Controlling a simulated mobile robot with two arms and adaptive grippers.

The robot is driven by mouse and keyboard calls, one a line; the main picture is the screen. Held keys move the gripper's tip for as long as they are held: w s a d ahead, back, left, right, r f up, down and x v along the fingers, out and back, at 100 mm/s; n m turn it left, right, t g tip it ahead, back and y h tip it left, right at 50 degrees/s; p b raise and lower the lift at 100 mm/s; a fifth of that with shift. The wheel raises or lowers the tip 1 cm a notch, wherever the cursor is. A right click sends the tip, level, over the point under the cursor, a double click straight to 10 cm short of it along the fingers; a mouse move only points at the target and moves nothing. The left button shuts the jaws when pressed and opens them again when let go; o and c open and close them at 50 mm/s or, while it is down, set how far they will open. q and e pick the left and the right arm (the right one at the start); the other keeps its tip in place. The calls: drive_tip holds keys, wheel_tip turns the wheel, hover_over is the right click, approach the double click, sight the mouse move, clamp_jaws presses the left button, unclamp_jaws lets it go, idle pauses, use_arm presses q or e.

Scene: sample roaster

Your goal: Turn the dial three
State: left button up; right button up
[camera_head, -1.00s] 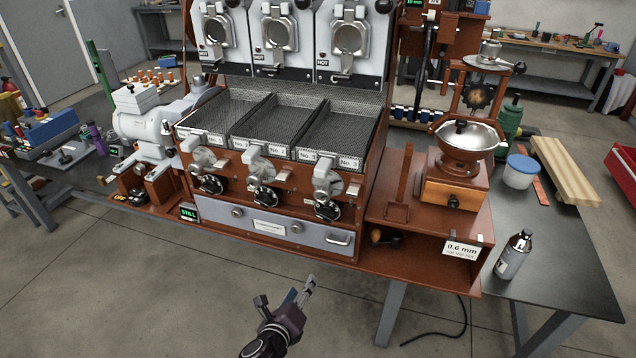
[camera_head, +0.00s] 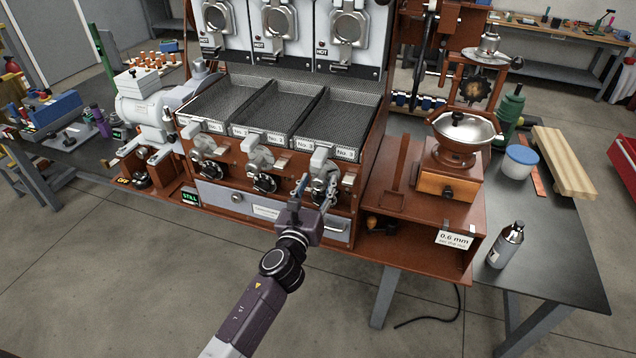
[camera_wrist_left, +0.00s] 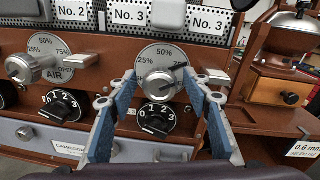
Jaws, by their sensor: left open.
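Dial three is the black knob (camera_wrist_left: 157,121) with a white-numbered scale, under the tray label No. 3 in the left wrist view. In the head view it is mostly hidden behind my left gripper (camera_head: 318,191). The gripper is open and empty, in front of the No. 3 controls. In the left wrist view its blue-padded fingers (camera_wrist_left: 158,74) stand to either side of the dial, with the dial showing between them. I cannot tell whether they touch anything. A silver knob (camera_wrist_left: 160,82) on a percent plate sits just above the dial. My right gripper is not in view.
A second black dial (camera_wrist_left: 64,106) and a silver AIR knob (camera_wrist_left: 27,68) are to the left. A grey drawer (camera_head: 270,210) runs below the dials.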

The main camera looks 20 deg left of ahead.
use_arm(q)
drive_tip(key=shift+w, duration=0.15)
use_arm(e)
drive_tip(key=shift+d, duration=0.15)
use_arm(q)
drive_tip(key=shift+c, duration=0.4)
drive_tip(key=c, duration=1)
drive_tip(key=shift+c, duration=0.4)
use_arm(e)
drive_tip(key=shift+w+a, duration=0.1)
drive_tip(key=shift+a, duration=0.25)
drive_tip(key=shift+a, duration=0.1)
